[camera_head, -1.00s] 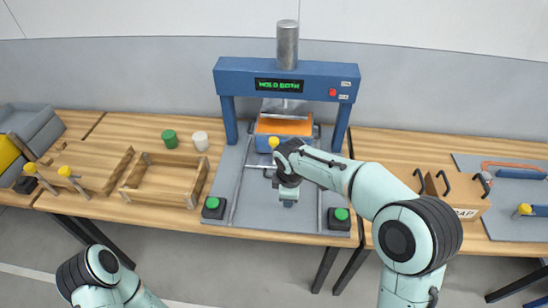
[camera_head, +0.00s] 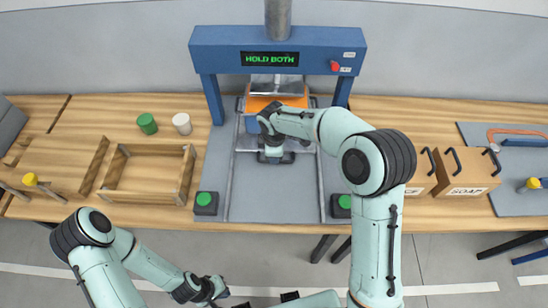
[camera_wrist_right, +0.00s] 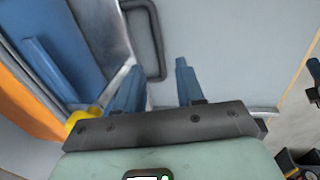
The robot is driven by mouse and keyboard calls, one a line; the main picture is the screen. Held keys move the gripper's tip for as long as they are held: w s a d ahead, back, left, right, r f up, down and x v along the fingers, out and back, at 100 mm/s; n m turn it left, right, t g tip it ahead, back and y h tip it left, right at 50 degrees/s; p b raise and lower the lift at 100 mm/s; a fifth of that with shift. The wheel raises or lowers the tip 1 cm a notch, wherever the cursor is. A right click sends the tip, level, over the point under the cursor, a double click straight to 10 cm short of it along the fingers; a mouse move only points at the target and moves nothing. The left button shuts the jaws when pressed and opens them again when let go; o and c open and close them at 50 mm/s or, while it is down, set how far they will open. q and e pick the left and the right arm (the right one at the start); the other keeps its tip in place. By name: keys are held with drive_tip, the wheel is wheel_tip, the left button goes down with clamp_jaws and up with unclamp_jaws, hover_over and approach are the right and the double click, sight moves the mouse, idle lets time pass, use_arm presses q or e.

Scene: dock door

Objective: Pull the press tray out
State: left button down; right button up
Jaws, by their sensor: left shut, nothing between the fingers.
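The press tray (camera_head: 260,125) is blue with an orange block (camera_head: 272,103) in it, under the blue press frame (camera_head: 278,52). My right gripper (camera_head: 274,158) is low in front of the tray, and my arm hides part of the tray front. In the right wrist view the right gripper (camera_wrist_right: 157,85) has its two blue fingers apart. A dark loop handle (camera_wrist_right: 158,50) shows just beyond and between them; I cannot tell if they touch it. A yellow knob (camera_wrist_right: 78,118) is beside the left finger. My left gripper (camera_head: 215,290) is shut and empty, low in front of the table.
Green buttons (camera_head: 206,198) sit on black boxes at the grey plate's front corners. Boxes with dark handles, one marked SOAP (camera_head: 468,190), stand right. The front grey plate (camera_head: 275,205) is clear.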

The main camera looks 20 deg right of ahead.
drive_tip(key=f, duration=0.2)
drive_tip(key=w+f, duration=0.1)
drive_tip(key=f, duration=0.2)
drive_tip(key=shift+d+f, duration=0.15)
drive_tip(key=shift+f, duration=0.1)
clamp_jaws()
